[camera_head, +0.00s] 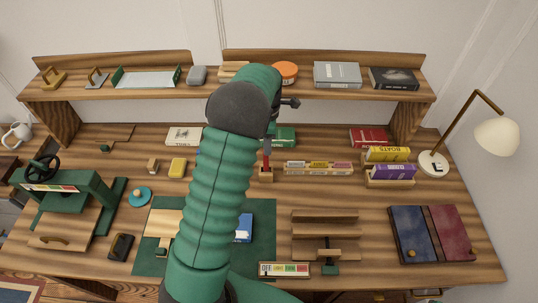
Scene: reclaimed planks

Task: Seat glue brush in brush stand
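The glue brush (267,147) shows as a thin upright red handle just right of my green arm. Its lower end is at the small wooden brush stand (265,175) on the bench; whether it sits fully in the stand I cannot tell. My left gripper (271,130) is at the top of the brush, pointing down, mostly hidden behind my own wrist and forearm. Its fingertips are too small and covered to show whether they grip the handle. My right gripper is not in view.
A rack of small boxes (318,168) stands close right of the stand. A yellow block (178,167) is to the left. A raised shelf (345,92) runs along the back.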

